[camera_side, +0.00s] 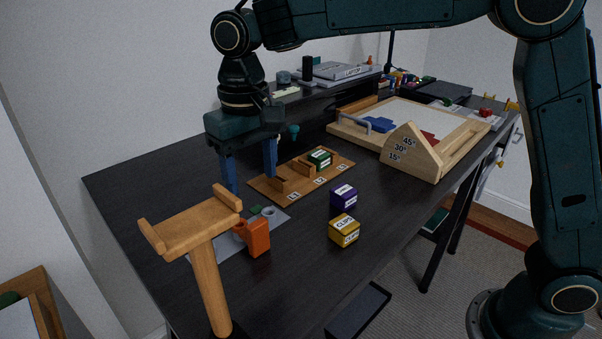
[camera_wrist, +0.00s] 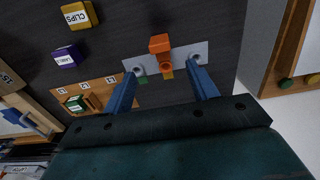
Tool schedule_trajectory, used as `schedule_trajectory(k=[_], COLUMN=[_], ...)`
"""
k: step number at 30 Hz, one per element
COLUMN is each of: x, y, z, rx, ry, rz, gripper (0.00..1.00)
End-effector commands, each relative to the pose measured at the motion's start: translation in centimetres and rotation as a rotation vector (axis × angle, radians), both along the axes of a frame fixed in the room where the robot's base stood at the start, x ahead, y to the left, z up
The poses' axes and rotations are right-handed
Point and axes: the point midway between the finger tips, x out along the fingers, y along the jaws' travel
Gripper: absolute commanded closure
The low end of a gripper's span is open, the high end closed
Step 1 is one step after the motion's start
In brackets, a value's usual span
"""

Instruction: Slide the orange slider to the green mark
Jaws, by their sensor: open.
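The orange slider (camera_side: 258,238) stands on a light grey plate (camera_side: 280,220) near the desk's front left; a wooden stand partly hides the plate. In the wrist view the slider (camera_wrist: 160,44) is near the plate's middle. The green mark (camera_wrist: 142,79) lies at the plate's edge, left of the slider in that view; it also shows in the side view (camera_side: 255,210).
The T-shaped wooden stand (camera_side: 207,262) rises in the foreground. A wooden tray (camera_side: 338,178) holds a green block behind the plate. A purple box (camera_side: 343,197) and a yellow CLIPS box (camera_side: 344,230) stand to the right. Dark desk is clear between them and the plate.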

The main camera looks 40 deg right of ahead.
Motion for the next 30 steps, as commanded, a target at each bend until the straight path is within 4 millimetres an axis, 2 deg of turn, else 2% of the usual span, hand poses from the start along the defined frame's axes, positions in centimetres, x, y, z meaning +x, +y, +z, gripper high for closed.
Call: schedule_trajectory(k=[5,10,24,30], x=[0.0,-0.1,0.0,0.0], y=[0.0,-0.1,-0.1,-0.1], z=[-0.9,-2.7,-9.8,-12.2], rx=[0.000,-0.001,-0.001,0.000], ry=[0.000,0.002,0.002,0.001], rz=[0.000,0.000,0.000,0.000], gripper=[0.42,0.42,0.42,0.42])
